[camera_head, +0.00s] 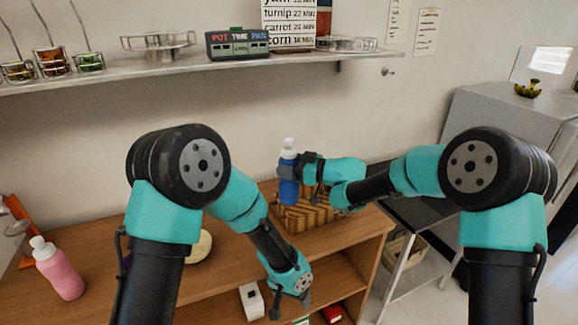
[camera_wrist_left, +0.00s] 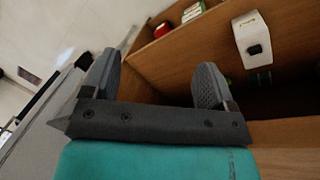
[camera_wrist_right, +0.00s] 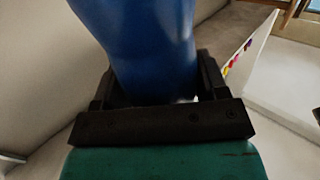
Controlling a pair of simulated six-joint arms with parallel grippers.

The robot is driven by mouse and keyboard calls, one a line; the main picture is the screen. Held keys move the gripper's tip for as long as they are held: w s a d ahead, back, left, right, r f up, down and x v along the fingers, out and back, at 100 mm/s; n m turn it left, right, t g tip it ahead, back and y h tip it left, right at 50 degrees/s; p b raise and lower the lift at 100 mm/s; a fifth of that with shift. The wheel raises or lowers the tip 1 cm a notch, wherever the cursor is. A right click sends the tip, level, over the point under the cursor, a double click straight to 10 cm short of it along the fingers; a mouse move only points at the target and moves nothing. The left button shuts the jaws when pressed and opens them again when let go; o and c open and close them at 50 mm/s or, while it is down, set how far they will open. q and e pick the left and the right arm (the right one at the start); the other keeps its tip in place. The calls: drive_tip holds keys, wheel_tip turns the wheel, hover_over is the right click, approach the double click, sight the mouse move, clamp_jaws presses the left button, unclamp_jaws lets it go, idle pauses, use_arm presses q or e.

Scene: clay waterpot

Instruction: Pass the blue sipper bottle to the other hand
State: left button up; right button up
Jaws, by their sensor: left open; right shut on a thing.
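The blue sipper bottle (camera_head: 288,172) has a white cap and is held upright, above the wooden counter near a woven basket. My right gripper (camera_head: 290,168) is shut on its body. In the right wrist view the blue bottle (camera_wrist_right: 145,45) fills the space between the fingers (camera_wrist_right: 155,85). My left gripper (camera_head: 290,305) is low at the front of the wooden shelf unit, below and apart from the bottle. In the left wrist view its two fingers (camera_wrist_left: 155,85) are spread with nothing between them.
A woven basket (camera_head: 305,215) stands on the wooden counter (camera_head: 100,285). A pink bottle (camera_head: 58,270) stands at the left. A white box (camera_head: 251,301) is by the shelf unit's open compartments. A wall shelf (camera_head: 180,70) runs above, and a grey metal cart (camera_head: 405,222) stands at the right.

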use_arm(q)
drive_tip(key=s+a+f+n, duration=0.2)
drive_tip(key=s+a+f, duration=0.2)
drive_tip(key=a, duration=0.3)
drive_tip(key=s+a+f+n, duration=0.2)
drive_tip(key=s+a+f, duration=0.2)
drive_tip(key=a, duration=0.3)
drive_tip(key=s+a+f+n+t+h, duration=0.1)
drive_tip(key=s+a+f+n, duration=0.1)
drive_tip(key=s+a+f, duration=0.2)
drive_tip(key=a+f, duration=0.1)
drive_tip(key=a, duration=0.2)
drive_tip(key=shift+f, duration=0.3)
